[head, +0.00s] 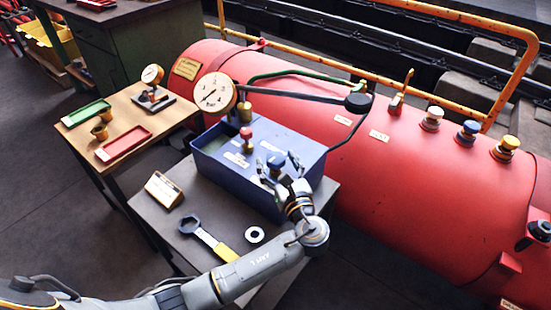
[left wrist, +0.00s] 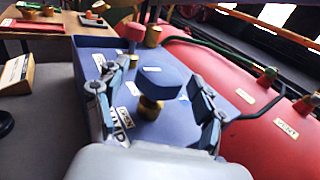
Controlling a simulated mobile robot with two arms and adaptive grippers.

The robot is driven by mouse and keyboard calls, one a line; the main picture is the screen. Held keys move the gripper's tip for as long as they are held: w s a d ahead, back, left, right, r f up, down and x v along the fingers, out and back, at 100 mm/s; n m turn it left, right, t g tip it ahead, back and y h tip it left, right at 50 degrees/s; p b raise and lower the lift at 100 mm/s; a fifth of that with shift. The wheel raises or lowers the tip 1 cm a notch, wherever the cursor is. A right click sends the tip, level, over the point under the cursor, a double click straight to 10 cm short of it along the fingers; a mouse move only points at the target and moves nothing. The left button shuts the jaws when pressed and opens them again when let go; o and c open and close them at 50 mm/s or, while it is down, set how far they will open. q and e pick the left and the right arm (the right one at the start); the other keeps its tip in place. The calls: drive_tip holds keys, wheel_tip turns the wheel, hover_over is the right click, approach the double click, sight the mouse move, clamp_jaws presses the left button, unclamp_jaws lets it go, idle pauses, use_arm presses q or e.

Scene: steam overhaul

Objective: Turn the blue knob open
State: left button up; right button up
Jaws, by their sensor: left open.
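A blue knob (head: 276,161) on a brass stem stands on top of the blue box (head: 205,165). In the left wrist view the blue knob (left wrist: 160,82) lies between the fingers, with a visible gap on both sides. My left gripper (head: 278,168) is open above the box, one finger on each side of the knob, apart from it. In the left wrist view my left gripper (left wrist: 160,74) is empty. My right gripper is not in view.
A red knob (head: 246,138) and a large gauge (head: 215,93) stand near on the box. A wrench (head: 208,239) and a ring (head: 255,235) lie on the dark table (head: 170,228). The red boiler (head: 400,165) behind carries white, blue and yellow knobs.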

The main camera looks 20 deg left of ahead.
use_arm(q)
drive_tip(key=v, duration=1)
drive_tip(key=shift+s+d, duration=0.2)
drive_tip(key=shift+s, duration=0.1)
